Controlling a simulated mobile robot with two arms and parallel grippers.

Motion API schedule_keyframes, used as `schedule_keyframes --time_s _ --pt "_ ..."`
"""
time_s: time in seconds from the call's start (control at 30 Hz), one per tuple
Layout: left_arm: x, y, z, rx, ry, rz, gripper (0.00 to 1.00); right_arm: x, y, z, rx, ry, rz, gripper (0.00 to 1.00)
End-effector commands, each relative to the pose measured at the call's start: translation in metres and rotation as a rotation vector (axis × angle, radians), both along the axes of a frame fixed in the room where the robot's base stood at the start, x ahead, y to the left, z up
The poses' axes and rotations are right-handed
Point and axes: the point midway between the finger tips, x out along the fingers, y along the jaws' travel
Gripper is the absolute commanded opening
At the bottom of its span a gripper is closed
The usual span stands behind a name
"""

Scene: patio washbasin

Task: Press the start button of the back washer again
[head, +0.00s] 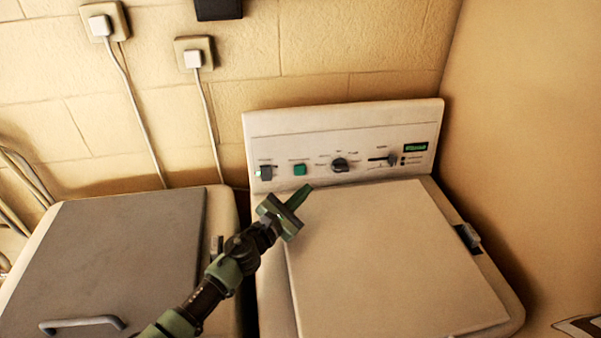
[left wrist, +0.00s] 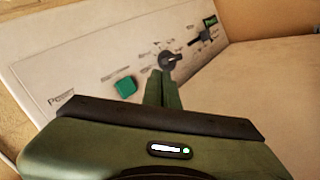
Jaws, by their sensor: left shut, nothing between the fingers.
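The white washer (head: 385,260) with a raised control panel stands at the right in the head view, its lid closed. Its green square button (head: 300,169) is on the panel's left part, and it also shows in the left wrist view (left wrist: 125,86). My left gripper (head: 303,194) is shut and empty, its fingertips just below the green button in the head view. In the left wrist view the fingers (left wrist: 157,86) point at the panel, right of the button and below the dial (left wrist: 170,61). Contact with the panel cannot be told. My right gripper is out of view.
A second machine with a grey lid (head: 120,255) stands left. Plugged cords (head: 135,110) hang on the wall.

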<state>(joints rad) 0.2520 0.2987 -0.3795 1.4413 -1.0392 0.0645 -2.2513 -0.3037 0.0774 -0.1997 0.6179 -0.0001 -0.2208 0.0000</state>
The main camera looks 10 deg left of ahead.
Motion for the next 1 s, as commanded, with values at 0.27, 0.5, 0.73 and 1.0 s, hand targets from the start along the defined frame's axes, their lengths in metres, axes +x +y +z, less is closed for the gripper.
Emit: schedule_keyframes --time_s 0.27,0.5,0.73,1.0 --pt "0.038 0.015 -0.009 -0.001 -0.001 0.000 0.00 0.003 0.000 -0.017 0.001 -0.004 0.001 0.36" --pt "0.057 0.023 -0.013 0.001 -0.002 -0.002 0.00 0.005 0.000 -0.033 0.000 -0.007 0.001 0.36" --pt "0.062 0.025 -0.012 0.001 -0.001 -0.001 0.00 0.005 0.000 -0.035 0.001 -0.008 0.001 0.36" --pt "0.062 0.025 -0.012 0.001 -0.001 -0.001 0.00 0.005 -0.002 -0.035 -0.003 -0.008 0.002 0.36"
